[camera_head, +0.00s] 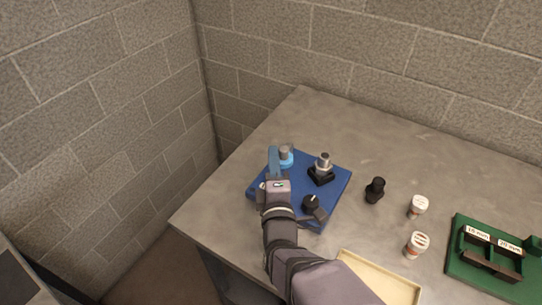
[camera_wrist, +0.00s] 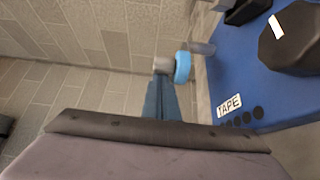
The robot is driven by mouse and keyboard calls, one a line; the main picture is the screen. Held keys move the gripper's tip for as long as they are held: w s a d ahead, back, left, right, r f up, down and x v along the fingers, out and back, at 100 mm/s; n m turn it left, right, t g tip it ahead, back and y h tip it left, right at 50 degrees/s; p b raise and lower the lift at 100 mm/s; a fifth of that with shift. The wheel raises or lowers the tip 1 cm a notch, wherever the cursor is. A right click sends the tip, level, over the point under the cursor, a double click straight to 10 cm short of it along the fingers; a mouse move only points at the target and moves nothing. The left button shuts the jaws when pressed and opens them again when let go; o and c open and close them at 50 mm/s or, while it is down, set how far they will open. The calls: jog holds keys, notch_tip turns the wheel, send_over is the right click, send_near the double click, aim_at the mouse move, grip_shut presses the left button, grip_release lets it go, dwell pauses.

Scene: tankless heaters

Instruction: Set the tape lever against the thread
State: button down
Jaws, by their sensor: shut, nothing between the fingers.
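My gripper (camera_head: 273,150) is shut and empty over the left side of the blue board (camera_head: 335,193). Its blue-grey fingers (camera_wrist: 163,98) show edge-on in the wrist view. Their tips appear close to a light-blue ring (camera_head: 287,162) on a grey cylinder; contact is unclear. The ring also shows in the wrist view (camera_wrist: 183,67). A metal threaded-looking fitting (camera_head: 324,160) stands upright in a black block to the right. The white TAPE label (camera_wrist: 229,106) lies beside a row of black dots. I cannot clearly make out the tape lever; my wrist may hide part of it.
A black knob (camera_head: 310,202) with a white mark sits at the board's front. A black fitting (camera_head: 375,190), two white jars (camera_head: 418,206) (camera_head: 417,244), a green tray (camera_head: 463,277) and a cream tray (camera_head: 385,277) lie rightward. The table's back is clear.

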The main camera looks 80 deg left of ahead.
aim_at(282, 155)
jog(key=shift+w, duration=0.1)
jog(key=shift+w+d+f+b, duration=0.1)
jog(key=shift+w+d+b, duration=0.3)
jog(key=shift+w, duration=0.2)
jog(key=shift+w+d+b, duration=0.3)
jog(key=shift+w+b, duration=0.2)
jog(key=shift+w, duration=0.1)
jog(key=shift+w+d+b, duration=0.2)
jog(key=shift+w+b, duration=0.25)
jog(key=shift+w, duration=0.3)
jog(key=shift+w+d+b, duration=0.2)
jog(key=shift+w+b, duration=0.25)
jog(key=shift+w, duration=0.25)
jog(key=shift+s, duration=0.1)
jog(key=s, duration=0.2)
jog(key=s+d, duration=0.1)
jog(key=shift+s, duration=0.35)
jog(key=w+d+b, duration=0.1)
jog(key=w+d, duration=0.2)
jog(key=d, duration=0.2)
jog(key=w+d+b, duration=0.1)
jog(key=w+d, duration=0.1)
jog(key=d, duration=0.1)
jog(key=shift+w+d+b, duration=0.15)
jog(key=shift+w+b, duration=0.15)
jog(key=shift+w, duration=0.05)
